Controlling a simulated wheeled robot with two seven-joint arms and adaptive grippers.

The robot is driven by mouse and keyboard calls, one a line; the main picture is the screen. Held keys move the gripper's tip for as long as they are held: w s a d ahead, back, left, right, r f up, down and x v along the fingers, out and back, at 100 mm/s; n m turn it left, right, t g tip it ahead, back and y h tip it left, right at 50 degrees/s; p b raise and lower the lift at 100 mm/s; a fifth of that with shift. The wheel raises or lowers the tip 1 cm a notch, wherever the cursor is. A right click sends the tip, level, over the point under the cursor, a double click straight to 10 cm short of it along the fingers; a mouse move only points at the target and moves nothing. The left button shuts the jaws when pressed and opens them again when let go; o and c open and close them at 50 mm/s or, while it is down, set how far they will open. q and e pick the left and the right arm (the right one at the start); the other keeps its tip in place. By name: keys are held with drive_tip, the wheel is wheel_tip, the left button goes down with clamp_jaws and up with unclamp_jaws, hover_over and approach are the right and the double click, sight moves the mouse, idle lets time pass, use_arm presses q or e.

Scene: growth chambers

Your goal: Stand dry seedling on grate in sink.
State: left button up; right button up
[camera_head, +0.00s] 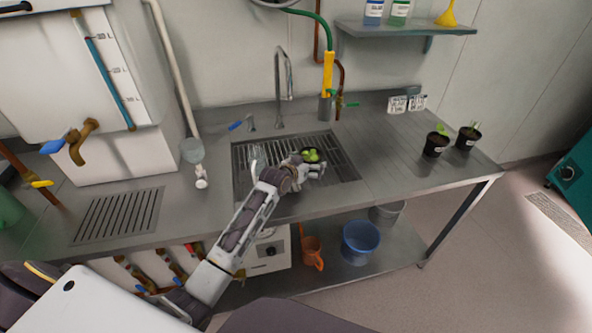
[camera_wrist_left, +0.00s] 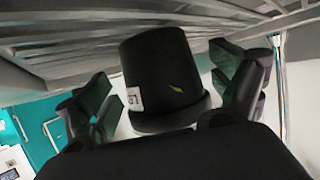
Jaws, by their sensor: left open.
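A potted seedling with green leaves (camera_head: 311,155) stands in the sink area, partly hidden behind my left gripper (camera_head: 308,170). In the left wrist view its black pot (camera_wrist_left: 160,75) carries a small white label and appears upside down, its base against the slats of the grate (camera_wrist_left: 75,45). My left gripper is open, with one finger on each side of the pot and visible gaps between. The grate (camera_head: 341,168) also shows in the head view, set in the steel counter. I cannot tell from the soil whether this seedling is dry. My right gripper is out of view.
Two more black pots with seedlings, a left one (camera_head: 436,144) and a right one (camera_head: 467,138), stand on the counter's right. A tall faucet (camera_head: 283,85) rises behind the sink. A clear cup (camera_head: 258,158) is at the sink's left.

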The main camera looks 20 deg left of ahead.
use_arm(q)
drive_tip(key=shift+v, duration=0.8)
drive_tip(key=shift+s+a+r, duration=0.1)
drive_tip(key=shift+s+r, duration=0.1)
drive_tip(key=shift+s, duration=0.25)
drive_tip(key=v, duration=0.4)
drive_tip(key=shift+s+r, duration=0.15)
drive_tip(key=shift+s, duration=0.2)
drive_tip(key=shift+v, duration=1.15)
drive_tip(key=shift+s+a+r, duration=0.15)
drive_tip(key=shift+s, duration=0.35)
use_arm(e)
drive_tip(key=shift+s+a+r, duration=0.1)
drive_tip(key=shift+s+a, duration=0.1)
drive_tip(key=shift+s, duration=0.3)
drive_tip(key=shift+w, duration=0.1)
